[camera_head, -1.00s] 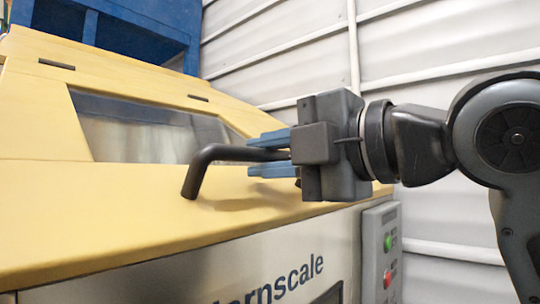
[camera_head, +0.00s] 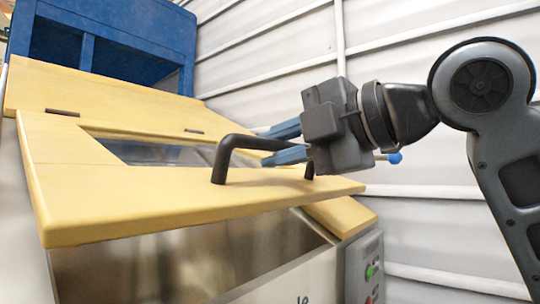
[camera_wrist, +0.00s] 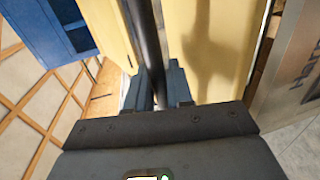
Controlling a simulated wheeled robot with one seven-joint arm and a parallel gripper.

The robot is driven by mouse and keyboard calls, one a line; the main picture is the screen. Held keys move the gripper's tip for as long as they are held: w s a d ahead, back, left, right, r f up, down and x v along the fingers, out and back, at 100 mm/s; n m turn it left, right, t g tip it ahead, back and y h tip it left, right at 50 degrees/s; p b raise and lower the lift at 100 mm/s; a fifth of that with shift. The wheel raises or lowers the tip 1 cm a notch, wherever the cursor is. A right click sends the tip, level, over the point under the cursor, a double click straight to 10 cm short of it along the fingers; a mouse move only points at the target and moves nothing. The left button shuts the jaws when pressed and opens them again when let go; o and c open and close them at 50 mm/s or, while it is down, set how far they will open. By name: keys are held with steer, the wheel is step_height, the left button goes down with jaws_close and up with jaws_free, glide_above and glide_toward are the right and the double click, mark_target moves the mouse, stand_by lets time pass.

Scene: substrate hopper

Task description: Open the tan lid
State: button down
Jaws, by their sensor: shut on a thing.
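The tan lid (camera_head: 140,208) is raised at its front edge and tilts up from its hinges at the back. A window is set in it, and a black bar handle (camera_head: 222,158) stands on its front part. My gripper (camera_head: 284,143) is at the right end of the handle, with its blue fingers on either side of the bar. In the wrist view the black bar (camera_wrist: 150,45) runs between the two fingers (camera_wrist: 158,88), and the gripper is shut on it. The fingers and gripper body hide part of the handle.
Below the lid, the hopper's metal front (camera_head: 190,262) and open gap show. A control panel (camera_head: 363,268) with green and red buttons is at lower right. A blue bin frame (camera_head: 110,45) stands behind. A white ribbed wall (camera_head: 420,220) is at right.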

step_height(320, 180, up, 22)
steer(key=w+a+g+h+p, duration=0.1)
steer(key=p, duration=1.3)
steer(key=w+a+r+g+h+p, duration=0.1)
steer(key=w+a+r+p, duration=0.1)
steer(key=r, duration=0.5)
steer(key=w+a+r+g+h+p, duration=0.1)
steer(key=w+a+r+h, duration=0.1)
steer(key=a+r, duration=0.3)
steer(key=shift+w+a+r+g+h+p, duration=0.3)
steer(key=shift+w+r+p, duration=0.05)
steer(key=shift+w+r, duration=0.55)
steer(key=c, duration=1.2)
jaws_free()
steer(key=shift+o, duration=0.4)
steer(key=shift+r, duration=0.1)
